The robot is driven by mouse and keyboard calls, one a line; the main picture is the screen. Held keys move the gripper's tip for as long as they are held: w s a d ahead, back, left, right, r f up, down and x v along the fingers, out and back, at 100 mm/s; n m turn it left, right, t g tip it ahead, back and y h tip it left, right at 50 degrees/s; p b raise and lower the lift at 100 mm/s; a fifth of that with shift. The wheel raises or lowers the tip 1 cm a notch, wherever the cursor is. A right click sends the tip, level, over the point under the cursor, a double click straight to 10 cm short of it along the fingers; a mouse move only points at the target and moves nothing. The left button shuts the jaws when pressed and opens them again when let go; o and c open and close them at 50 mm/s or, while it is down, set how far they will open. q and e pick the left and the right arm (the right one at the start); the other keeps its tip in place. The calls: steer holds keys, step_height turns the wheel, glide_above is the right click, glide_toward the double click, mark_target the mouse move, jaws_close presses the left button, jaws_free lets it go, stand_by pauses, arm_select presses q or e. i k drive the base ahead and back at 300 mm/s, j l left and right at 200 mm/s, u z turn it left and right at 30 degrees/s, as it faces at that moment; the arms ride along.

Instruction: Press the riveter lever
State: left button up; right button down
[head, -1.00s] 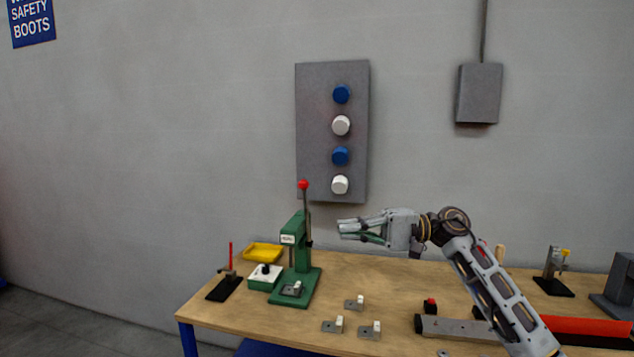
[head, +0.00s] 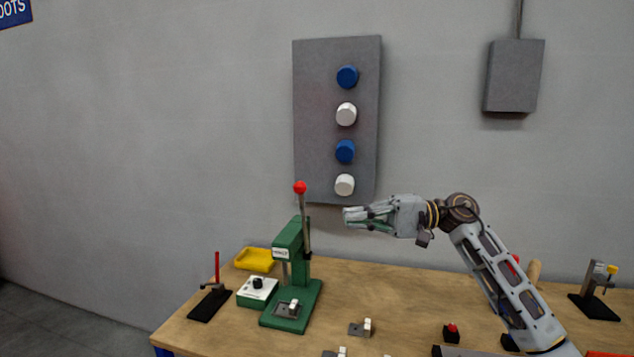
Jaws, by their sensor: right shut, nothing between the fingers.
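The green riveter (head: 292,255) stands on the wooden bench, left of the middle. Its lever (head: 304,222) is upright, with a red ball knob (head: 300,187) on top. A small grey bracket with a white block (head: 290,306) sits on the riveter's base. My right gripper (head: 347,217) is shut and empty, held in the air to the right of the lever and a little below the knob's height. It appears apart from the lever. My left gripper is not in view.
A white-topped box with a black knob (head: 257,291), a yellow tray (head: 255,259) and a black-based stand with a red rod (head: 212,300) are left of the riveter. Brackets (head: 362,328) lie in front right. A grey wall panel (head: 338,55) with blue and white knobs is behind.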

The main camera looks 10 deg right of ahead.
mark_target(300, 188)
steer(key=i+l, duration=0.2)
steer(key=i, duration=0.25)
steer(key=i+l, duration=0.2)
steer(key=i, duration=0.3)
